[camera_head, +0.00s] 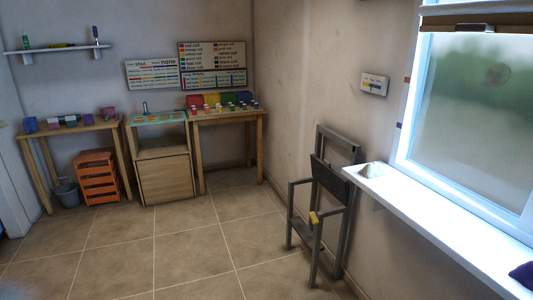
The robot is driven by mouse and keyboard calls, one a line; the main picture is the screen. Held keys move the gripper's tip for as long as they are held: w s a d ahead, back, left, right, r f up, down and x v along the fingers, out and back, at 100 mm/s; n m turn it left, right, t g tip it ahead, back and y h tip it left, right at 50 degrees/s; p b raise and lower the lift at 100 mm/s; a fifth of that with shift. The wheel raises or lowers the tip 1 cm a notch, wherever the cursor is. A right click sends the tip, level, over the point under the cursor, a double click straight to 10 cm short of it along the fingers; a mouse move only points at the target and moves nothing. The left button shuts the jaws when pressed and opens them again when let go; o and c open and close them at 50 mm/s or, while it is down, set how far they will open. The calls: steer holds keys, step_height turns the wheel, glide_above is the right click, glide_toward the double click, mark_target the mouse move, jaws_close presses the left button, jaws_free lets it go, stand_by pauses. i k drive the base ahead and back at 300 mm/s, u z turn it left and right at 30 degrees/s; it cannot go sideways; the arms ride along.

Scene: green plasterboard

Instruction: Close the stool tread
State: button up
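A grey metal step stool (347,223) stands upright against the right-hand wall, under the left end of the window sill. A dark flat panel (328,180) sits in its upper part, tilted. My gripper is not in view.
A white window sill (430,225) juts from the right wall beside the stool. Tables (72,128) and a wooden cabinet (166,180) line the back wall, with an orange drawer unit (97,180) and grey bucket (68,194). The tiled floor (190,250) left of the stool is clear.

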mark_target(335, 183)
steer(key=i, duration=2.15)
steer(key=u, duration=4.6)
steer(key=i, duration=0.15)
steer(key=z, duration=3.1)
steer(key=i, duration=0.5)
steer(key=u, duration=0.05)
